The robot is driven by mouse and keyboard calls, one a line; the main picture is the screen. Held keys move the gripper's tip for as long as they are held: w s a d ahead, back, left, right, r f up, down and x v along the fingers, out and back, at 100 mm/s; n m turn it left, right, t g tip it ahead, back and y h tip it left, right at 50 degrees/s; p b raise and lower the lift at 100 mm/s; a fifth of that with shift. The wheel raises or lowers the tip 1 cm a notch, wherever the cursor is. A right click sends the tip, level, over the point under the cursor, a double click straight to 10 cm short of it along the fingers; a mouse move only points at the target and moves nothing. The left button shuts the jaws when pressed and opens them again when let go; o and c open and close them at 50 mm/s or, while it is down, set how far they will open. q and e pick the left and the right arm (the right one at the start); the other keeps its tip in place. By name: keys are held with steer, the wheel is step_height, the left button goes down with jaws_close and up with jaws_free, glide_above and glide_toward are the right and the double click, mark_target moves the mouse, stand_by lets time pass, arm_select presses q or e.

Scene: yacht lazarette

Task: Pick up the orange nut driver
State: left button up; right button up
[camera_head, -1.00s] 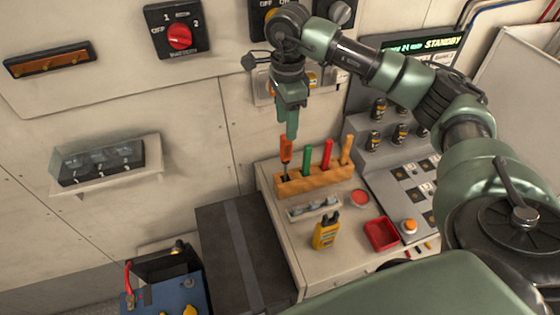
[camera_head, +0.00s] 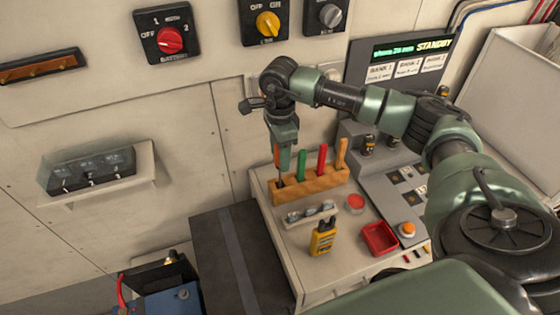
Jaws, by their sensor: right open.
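The wooden tool block (camera_head: 312,187) stands on the light bench and holds upright tools. The orange nut driver (camera_head: 277,157) is in its leftmost slot, mostly hidden behind my gripper. Green (camera_head: 301,165), red (camera_head: 322,160) and wood-coloured (camera_head: 341,152) handles stand to its right. My right gripper (camera_head: 283,162) points down at the orange handle, with its fingers at the height of the handle. It is open, and I cannot tell whether a finger touches the handle. My left gripper is not in view.
A yellow handheld device (camera_head: 323,238), a red tray (camera_head: 379,238) and a small grey rack (camera_head: 311,213) stand in front of the block. A control panel (camera_head: 405,185) is to the right. A dark box (camera_head: 225,255) lies left of the bench.

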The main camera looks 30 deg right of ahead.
steer(key=shift+f, duration=1)
jaws_close()
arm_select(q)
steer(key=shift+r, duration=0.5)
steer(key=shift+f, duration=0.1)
arm_select(e)
steer(key=shift+r, duration=0.15)
